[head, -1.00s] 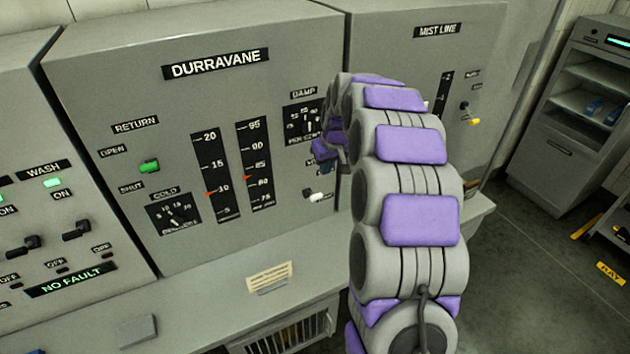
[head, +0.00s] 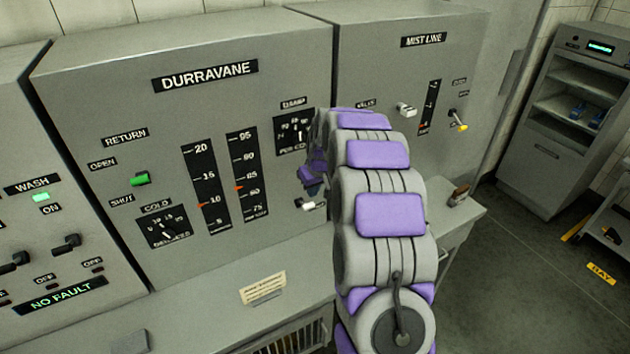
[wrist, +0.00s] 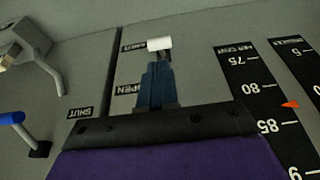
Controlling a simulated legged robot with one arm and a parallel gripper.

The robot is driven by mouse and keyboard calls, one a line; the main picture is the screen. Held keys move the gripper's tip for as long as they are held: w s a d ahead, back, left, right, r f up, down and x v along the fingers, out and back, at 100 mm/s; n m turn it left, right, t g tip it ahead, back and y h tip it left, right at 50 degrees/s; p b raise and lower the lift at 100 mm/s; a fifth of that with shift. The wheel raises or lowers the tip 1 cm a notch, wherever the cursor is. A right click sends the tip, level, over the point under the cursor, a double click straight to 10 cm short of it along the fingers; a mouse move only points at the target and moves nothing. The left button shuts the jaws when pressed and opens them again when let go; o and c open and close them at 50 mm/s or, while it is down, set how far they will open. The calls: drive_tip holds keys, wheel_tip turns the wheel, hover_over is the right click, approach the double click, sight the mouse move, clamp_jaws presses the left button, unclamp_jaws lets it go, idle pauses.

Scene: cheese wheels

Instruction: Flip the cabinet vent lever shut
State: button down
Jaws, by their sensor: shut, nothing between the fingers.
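A small lever with a white handle (head: 305,205) sits low on the right of the DURRAVANE panel, beside my arm. I take it for the vent lever, but its name label is not readable. In the wrist view, which shows the panel upside down, the white handle (wrist: 159,44) is just beyond my fingertips. A label reading OPEN (wrist: 127,88) is beside the fingers, and another label beside the handle is partly hidden. My gripper (wrist: 158,65) is shut and empty, close to the handle; I cannot tell whether it touches. In the head view my gripper (head: 313,187) is small and dark.
Dials and two scales fill the panel. A blue-handled lever (wrist: 12,118) shows in the wrist view.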

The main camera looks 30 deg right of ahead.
sight(309, 205)
drive_tip(key=x, duration=0.6)
drive_tip(key=shift+f, duration=0.3)
drive_tip(key=shift+f, duration=0.1)
